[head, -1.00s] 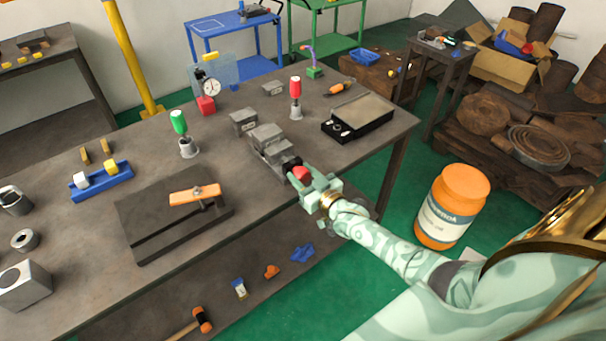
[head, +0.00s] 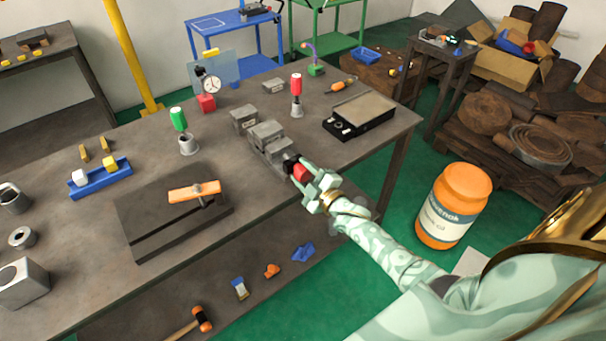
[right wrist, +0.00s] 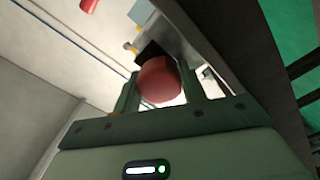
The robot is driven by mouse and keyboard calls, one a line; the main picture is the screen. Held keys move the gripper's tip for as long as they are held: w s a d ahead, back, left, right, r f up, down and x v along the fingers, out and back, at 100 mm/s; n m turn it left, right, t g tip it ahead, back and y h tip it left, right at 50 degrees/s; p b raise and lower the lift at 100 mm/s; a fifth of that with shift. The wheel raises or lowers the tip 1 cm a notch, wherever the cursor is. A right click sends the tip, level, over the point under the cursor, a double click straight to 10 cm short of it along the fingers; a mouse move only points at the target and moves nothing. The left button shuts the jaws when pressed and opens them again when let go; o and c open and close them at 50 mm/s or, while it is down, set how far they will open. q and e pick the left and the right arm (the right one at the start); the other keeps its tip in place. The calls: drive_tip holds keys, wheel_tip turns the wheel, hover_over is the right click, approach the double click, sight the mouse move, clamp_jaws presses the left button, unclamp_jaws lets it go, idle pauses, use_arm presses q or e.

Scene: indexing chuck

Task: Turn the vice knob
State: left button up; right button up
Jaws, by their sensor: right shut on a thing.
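The grey vice (head: 268,143) sits at the right front edge of the workbench. Its red round knob (head: 300,171) sticks out over the edge, with a black part (head: 289,162) between it and the vice body. My right gripper (head: 304,174) is shut on the knob, with a finger on either side of it. In the right wrist view the red knob (right wrist: 159,80) sits between the two green fingers (right wrist: 158,92). The far side of the knob is hidden. My left gripper is not in view.
On the workbench (head: 240,215) stand a green-handled tool (head: 179,120), a red-handled tool (head: 296,88) and a black-framed plate (head: 360,113) near the vice. An orange jar (head: 452,205) shows at the right. A lower shelf (head: 215,290) holds a mallet and small items.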

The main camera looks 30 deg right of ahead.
drive_tip(key=n, duration=0.2)
drive_tip(key=n+b, duration=0.1)
drive_tip(key=n, duration=0.1)
drive_tip(key=n+b, duration=0.1)
drive_tip(key=n, duration=0.1)
drive_tip(key=shift+f, duration=0.3)
drive_tip(key=n+b, duration=0.2)
drive_tip(key=n, duration=0.1)
drive_tip(key=shift+n, duration=0.4)
drive_tip(key=shift+n+b, duration=0.6)
drive_tip(key=shift+n, duration=0.7)
drive_tip(key=o, duration=1)
drive_tip(key=shift+r, duration=0.1)
